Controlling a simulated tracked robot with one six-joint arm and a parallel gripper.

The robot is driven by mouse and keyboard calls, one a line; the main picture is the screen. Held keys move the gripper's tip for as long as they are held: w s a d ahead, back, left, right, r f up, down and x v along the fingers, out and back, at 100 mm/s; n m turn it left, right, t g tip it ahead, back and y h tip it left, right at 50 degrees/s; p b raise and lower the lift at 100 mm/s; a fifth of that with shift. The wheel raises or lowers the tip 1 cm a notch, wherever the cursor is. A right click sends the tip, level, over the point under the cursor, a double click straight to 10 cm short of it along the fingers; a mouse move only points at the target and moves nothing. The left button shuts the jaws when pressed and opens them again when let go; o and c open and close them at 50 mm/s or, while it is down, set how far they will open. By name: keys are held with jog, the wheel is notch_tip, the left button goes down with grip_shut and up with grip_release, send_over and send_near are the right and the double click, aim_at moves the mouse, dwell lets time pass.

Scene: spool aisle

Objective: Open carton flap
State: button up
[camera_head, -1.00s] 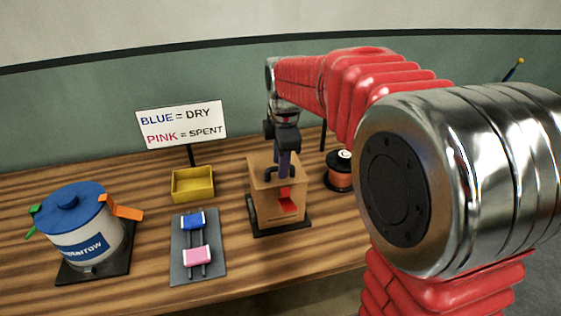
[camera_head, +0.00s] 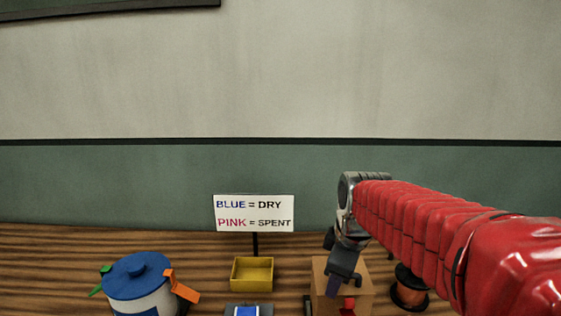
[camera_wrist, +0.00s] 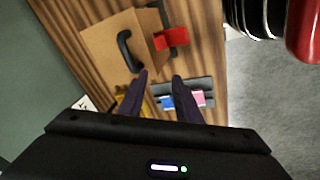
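The tan carton (camera_head: 366,281) stands on the wooden table, cut off by the lower edge of the head view. In the wrist view the carton (camera_wrist: 98,44) shows a panel with a black handle (camera_wrist: 124,50) and a red piece (camera_wrist: 172,38) sticking out at its side. I cannot tell clearly how far the flap stands open. My gripper (camera_wrist: 160,78) has its two dark fingers apart, with nothing between them; the handle lies just beyond the left finger. In the head view my gripper (camera_head: 338,286) overlaps the carton's front left part.
A yellow bin (camera_head: 252,286) stands left of the carton, below a sign (camera_head: 254,213) on a post. A blue-lidded pot (camera_head: 138,280) with orange and green clips is farther left. A spool (camera_head: 409,290) stands close on the right. A blue and a pink block (camera_wrist: 198,97) sit on a grey plate.

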jog(key=s+d+f+m+t, duration=0.1)
jog(key=s+d+m, duration=0.1)
jog(key=s+m, duration=0.4)
jog(key=s+d+m+t, duration=0.1)
jog(key=s+m, duration=0.6)
jog(key=s, duration=0.6)
jog(key=shift+d+f+h, duration=0.3)
jog(key=shift+d+f, duration=0.05)
jog(key=shift+s, duration=0.1)
